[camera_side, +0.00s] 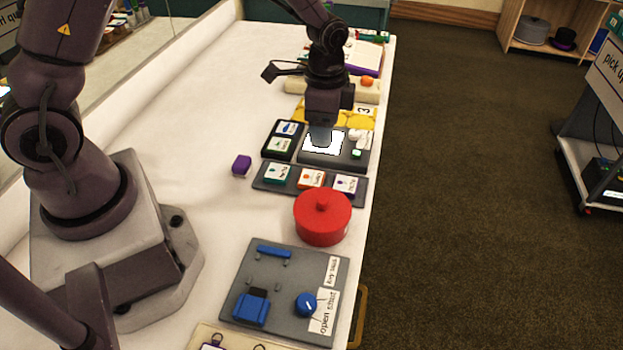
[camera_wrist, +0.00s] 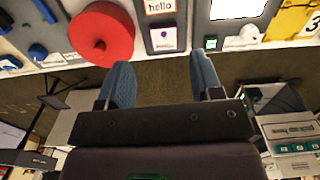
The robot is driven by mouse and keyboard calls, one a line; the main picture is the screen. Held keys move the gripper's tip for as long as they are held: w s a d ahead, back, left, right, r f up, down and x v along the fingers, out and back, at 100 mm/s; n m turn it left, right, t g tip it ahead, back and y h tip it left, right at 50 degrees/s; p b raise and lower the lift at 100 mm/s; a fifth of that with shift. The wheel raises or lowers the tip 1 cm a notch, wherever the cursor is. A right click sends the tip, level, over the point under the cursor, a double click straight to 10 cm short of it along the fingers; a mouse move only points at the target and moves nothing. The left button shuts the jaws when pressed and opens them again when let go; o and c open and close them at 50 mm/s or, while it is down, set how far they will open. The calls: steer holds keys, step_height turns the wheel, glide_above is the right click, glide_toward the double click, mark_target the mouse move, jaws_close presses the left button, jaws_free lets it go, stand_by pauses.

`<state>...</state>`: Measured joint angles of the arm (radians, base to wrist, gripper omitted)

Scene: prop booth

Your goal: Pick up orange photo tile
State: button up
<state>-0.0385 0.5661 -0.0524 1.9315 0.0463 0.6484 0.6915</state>
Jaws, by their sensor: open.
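The orange photo tile (camera_side: 312,178) lies in the middle of a dark grey tray (camera_side: 262,186), between a teal tile (camera_side: 277,173) on its left and a purple tile (camera_side: 345,184) on its right. In the wrist view, the orange tile (camera_wrist: 164,7), labelled "hello", is cut off at the top edge, with the purple tile (camera_wrist: 163,38) below it. My gripper (camera_side: 321,136) is above the grey device with the white lit square (camera_side: 325,146), behind the tile tray. In the wrist view its two fingers (camera_wrist: 163,80) are apart, with nothing between them.
A red lidded pot (camera_side: 322,216) stands in front of the tray. A grey panel with blue parts (camera_side: 285,291) lies nearer the camera. A purple block (camera_side: 241,165) is left of the tray. Yellow pieces (camera_side: 347,115) lie behind the device. The table's left side is mostly clear.

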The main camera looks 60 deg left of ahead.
mark_target(323, 180)
steer(key=shift+m, duration=0.3)
step_height(323, 180, down, 13)
steer(key=shift+w, duration=0.1)
steer(key=c, duration=0.6)
steer(key=shift+r, duration=0.15)
